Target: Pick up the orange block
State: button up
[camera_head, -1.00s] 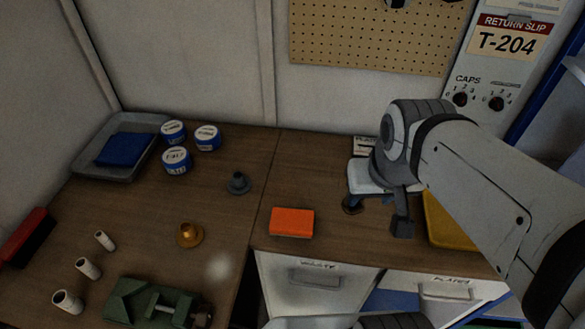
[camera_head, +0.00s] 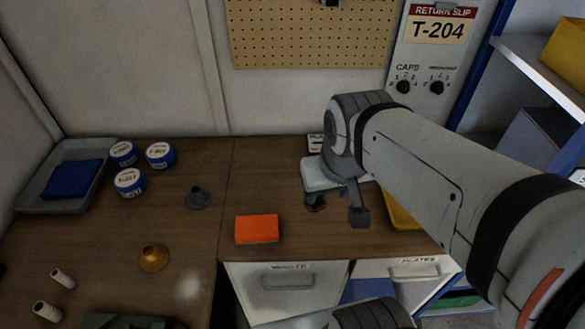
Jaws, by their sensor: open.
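The orange block (camera_head: 257,229) lies flat on the wooden bench top, close to its front edge and above the waste drawer. My gripper (camera_head: 338,208) is to the right of the block, apart from it, over the right part of the bench. Its two dark fingers are spread with nothing visible between them. My arm reaches in from the right and hides part of the bench and a yellow item behind it.
Several blue-and-white tubs (camera_head: 130,182) and a grey tray (camera_head: 87,203) with a blue cloth stand at left. A grey funnel-like part (camera_head: 199,198) and a brass one (camera_head: 153,257) are left of the block. Drawers (camera_head: 290,286) lie below the edge. Bench around the block is clear.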

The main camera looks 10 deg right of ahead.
aim_at(264, 228)
jog(key=z, duration=0.1)
jog(key=k, duration=0.5)
jog(key=u, duration=1.2)
jog(key=k, duration=1.1)
jog(key=z, duration=0.7)
jog(key=i, duration=1)
jog(key=z, duration=0.1)
